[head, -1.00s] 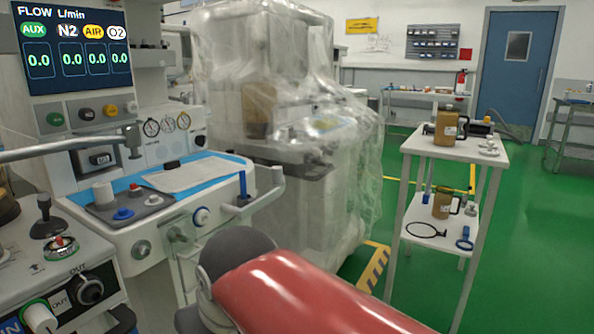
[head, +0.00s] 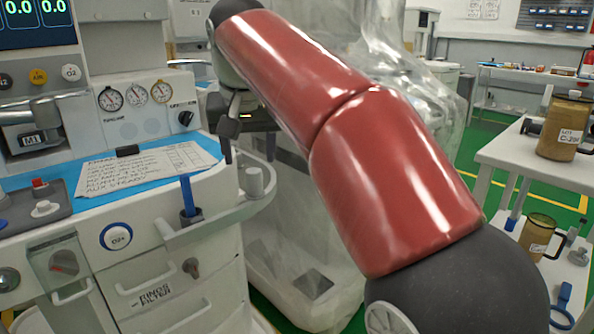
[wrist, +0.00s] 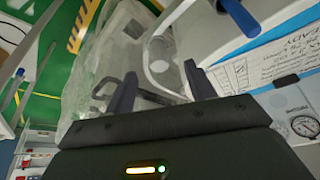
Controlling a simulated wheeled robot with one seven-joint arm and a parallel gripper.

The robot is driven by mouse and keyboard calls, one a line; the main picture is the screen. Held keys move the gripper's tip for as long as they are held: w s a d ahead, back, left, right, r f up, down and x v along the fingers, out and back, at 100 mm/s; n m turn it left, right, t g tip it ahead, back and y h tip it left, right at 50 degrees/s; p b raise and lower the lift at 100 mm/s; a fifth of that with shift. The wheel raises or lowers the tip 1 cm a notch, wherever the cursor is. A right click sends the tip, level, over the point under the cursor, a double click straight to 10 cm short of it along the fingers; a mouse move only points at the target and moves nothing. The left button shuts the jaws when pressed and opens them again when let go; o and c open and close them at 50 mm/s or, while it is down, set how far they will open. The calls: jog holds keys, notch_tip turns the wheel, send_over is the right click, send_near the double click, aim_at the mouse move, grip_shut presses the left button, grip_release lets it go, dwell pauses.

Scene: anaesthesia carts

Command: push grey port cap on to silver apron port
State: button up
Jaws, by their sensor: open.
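A grey-white cap (head: 45,208), which looks like the grey port cap, rests on the dark grey tray (head: 62,209) at the left of the cart top. A red cap (head: 40,184) sits just behind it. A round silver fitting (head: 8,280), which looks like the silver apron port, is on the cart's front face, partly cut off at the left edge. My gripper (wrist: 162,85) is open with nothing between its fingers. In the head view my gripper (head: 229,145) hangs near the cart's right end, well right of the tray. Neither cap nor port is discernible in the wrist view.
A rail (head: 225,218) with a blue upright pen (head: 187,194) juts from the cart's front right. A written sheet (head: 150,168) lies on the blue mat. A plastic-draped machine (head: 310,270) stands behind my arm. A white trolley (head: 540,165) stands at right.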

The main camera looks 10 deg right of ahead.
aim_at(253, 172)
jog(key=x, duration=0.2)
jog(key=b+x, duration=0.1)
jog(key=x, duration=0.2)
jog(key=w+x, duration=0.1)
jog(key=x, duration=0.2)
jog(key=shift+w+d+r+b, duration=0.1)
jog(key=shift+d+r+b, duration=0.1)
jog(key=shift+r+b, duration=0.1)
jog(key=c, duration=1)
jog(key=shift+r, duration=0.1)
jog(key=shift+c, duration=0.2)
